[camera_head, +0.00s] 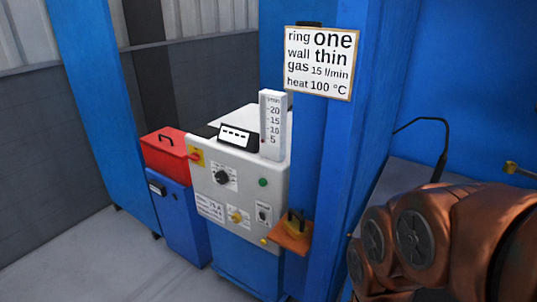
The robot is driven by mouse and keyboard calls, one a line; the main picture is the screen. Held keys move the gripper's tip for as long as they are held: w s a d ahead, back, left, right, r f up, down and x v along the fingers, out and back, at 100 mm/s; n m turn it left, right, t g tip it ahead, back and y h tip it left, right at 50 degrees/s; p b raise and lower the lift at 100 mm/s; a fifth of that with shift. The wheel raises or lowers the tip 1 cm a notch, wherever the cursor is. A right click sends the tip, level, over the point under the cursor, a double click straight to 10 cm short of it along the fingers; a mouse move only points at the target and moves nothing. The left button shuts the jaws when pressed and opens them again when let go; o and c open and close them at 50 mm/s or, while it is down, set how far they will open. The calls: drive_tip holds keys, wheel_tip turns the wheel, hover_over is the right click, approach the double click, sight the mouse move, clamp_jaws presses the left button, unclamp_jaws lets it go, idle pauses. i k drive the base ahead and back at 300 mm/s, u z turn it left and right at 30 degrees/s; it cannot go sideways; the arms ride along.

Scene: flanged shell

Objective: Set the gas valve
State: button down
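A white flow gauge (272,125) marked 20, 15, 10 and 5 stands on top of a grey control panel (205,184). A small dark red mark shows at its lower left, near 5. The panel carries a black dial (222,177), a green button (263,182), a yellow knob (236,216) and a small dark switch (264,213). I cannot tell which part is the gas valve. A sign (318,62) reads ring one, wall thin, gas 15 l/min, heat 100 °C. My gripper is out of view; brown arm links show at the lower right.
A red box (169,149) with a black handle sits left of the panel on a blue cabinet (181,215). An orange plate (291,237) with a dark handle juts out at the panel's right. Blue posts flank the machine. Grey floor (110,265) is clear at the front left.

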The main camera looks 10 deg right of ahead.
sight(237, 219)
drive_tip(key=u, duration=0.45)
drive_tip(key=k, duration=1.2)
drive_tip(key=u, duration=1.1)
drive_tip(key=i, duration=1.65)
drive_tip(key=z, duration=0.95)
